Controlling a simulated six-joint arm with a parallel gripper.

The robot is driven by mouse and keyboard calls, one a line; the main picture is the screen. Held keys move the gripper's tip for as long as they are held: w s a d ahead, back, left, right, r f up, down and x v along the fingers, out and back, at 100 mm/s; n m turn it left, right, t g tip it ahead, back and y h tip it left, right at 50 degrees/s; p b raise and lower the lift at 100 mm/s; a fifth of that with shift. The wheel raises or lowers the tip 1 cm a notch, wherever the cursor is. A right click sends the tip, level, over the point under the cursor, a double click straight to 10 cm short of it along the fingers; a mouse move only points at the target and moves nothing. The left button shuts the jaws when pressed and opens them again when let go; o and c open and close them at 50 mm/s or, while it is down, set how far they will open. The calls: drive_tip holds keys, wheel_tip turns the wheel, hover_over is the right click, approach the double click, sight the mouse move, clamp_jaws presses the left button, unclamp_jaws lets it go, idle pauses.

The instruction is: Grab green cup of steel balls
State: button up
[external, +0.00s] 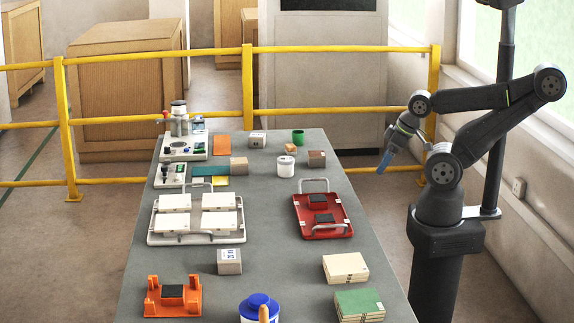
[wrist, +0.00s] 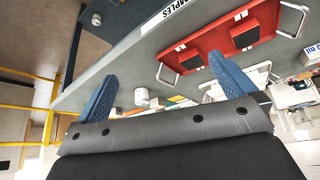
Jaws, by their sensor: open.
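The green cup (external: 298,138) stands upright near the far end of the grey table in the external view. Its contents are too small to make out. I cannot find the cup in the wrist view. My gripper (external: 384,162) hangs off the table's right side, to the right of the cup and well apart from it. Its blue fingers point down. In the wrist view my gripper (wrist: 161,67) has its two fingers spread wide, with nothing held between them.
A white tub (external: 285,167) stands in front of the green cup, and small boxes (external: 316,159) sit close by. A red tray (external: 322,222) lies nearer on the right, with a white tray (external: 197,239) on the left. A yellow railing (external: 340,110) runs behind the table.

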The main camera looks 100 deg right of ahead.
idle(0.3)
drive_tip(key=c, duration=0.7)
drive_tip(key=shift+o, duration=0.2)
